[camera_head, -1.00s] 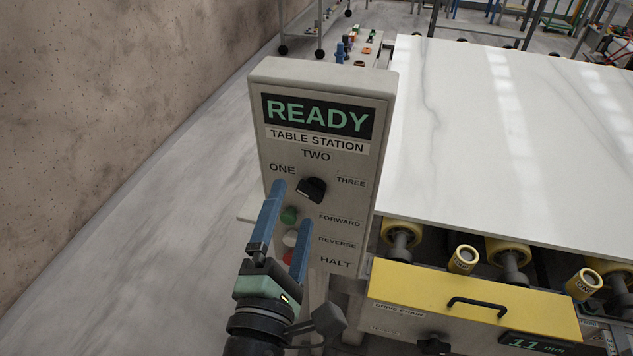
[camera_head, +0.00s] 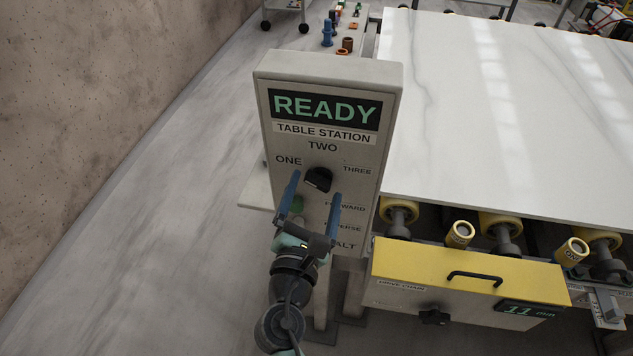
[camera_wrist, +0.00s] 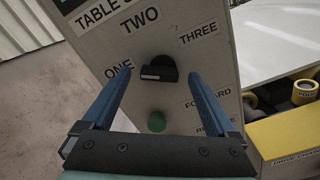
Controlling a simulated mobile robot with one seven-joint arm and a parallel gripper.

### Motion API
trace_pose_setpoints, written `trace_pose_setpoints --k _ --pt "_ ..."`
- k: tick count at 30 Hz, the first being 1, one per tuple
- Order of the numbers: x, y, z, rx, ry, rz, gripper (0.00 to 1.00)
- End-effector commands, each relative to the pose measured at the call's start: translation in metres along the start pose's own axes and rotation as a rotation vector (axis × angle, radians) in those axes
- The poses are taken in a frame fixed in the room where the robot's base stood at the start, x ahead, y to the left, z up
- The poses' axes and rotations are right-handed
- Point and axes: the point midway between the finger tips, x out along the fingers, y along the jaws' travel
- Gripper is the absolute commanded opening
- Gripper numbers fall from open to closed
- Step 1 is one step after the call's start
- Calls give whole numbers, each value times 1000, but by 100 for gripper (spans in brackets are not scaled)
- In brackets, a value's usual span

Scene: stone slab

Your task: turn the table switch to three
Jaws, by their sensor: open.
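The table switch is a black rotary knob (camera_head: 318,179) on the grey table station panel (camera_head: 327,262), under a lit READY display (camera_head: 325,109). The labels ONE, TWO and THREE stand around it at left, top and right. In the wrist view the knob (camera_wrist: 159,69) sits ahead, between my blue fingers; its pale-edged face points down and left, and I cannot tell its setting surely. My gripper (camera_head: 313,186) is open and empty, just below and in front of the knob, apparently apart from it. My fingers partly hide the FORWARD, REVERSE and HALT labels.
A green button (camera_wrist: 156,121) lies below the knob. A white stone slab (camera_head: 500,120) rests on yellow rollers to the right. A yellow drawer-like box (camera_head: 470,271) with a black handle stands at lower right. Open floor lies left, bounded by a rough wall (camera_head: 90,110).

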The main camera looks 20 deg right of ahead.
Motion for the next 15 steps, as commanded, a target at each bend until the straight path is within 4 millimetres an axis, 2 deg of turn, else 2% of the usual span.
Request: trace_pose_setpoints --k 6,15 --pt "16 0 0 1 0 0 92" --pt "17 0 0 1 0 0 91"
